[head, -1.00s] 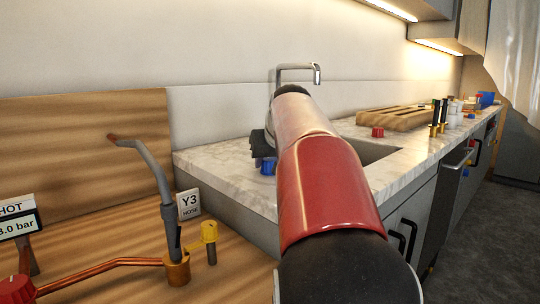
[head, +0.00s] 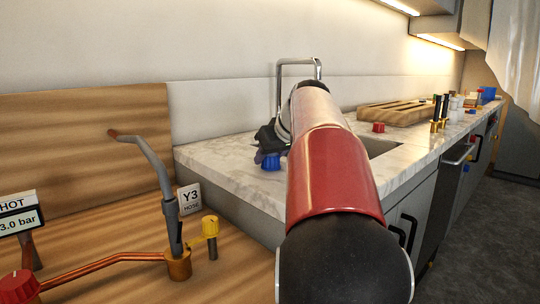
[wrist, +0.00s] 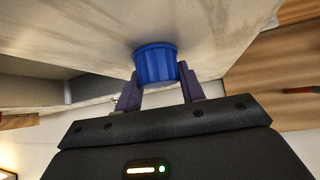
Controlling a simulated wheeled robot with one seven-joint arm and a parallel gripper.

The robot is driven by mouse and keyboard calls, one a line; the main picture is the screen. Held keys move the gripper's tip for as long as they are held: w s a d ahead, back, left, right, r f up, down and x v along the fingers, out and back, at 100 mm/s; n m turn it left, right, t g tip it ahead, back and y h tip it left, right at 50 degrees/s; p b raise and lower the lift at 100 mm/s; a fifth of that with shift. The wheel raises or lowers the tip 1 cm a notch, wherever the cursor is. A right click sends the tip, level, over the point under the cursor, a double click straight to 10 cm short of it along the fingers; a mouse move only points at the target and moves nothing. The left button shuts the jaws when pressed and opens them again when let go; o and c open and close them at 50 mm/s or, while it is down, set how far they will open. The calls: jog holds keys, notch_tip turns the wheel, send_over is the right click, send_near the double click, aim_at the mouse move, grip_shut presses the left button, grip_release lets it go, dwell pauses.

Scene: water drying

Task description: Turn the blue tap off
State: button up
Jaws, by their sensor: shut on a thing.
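The blue tap (head: 271,162) is a ribbed blue knob on the marble counter, left of the sink. In the head view my gripper (head: 268,152) is beside it, partly behind my arm. In the wrist view the blue knob (wrist: 155,64) sits between the two purple-grey fingers of my gripper (wrist: 158,82), which are shut on it from both sides. The knob's base is hidden. I cannot tell from its round shape how far it is turned.
The chrome faucet (head: 299,61) rises behind my arm. A wooden rack (head: 400,112) lies further back. In front are a hose pipe (head: 160,170), a yellow valve (head: 210,226) and a copper pipe (head: 105,262).

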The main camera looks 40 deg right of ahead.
jog(key=o, duration=1)
jog(key=v, duration=0.7)
jog(key=shift+s+r, duration=0.3)
jog(key=shift+s, duration=0.1)
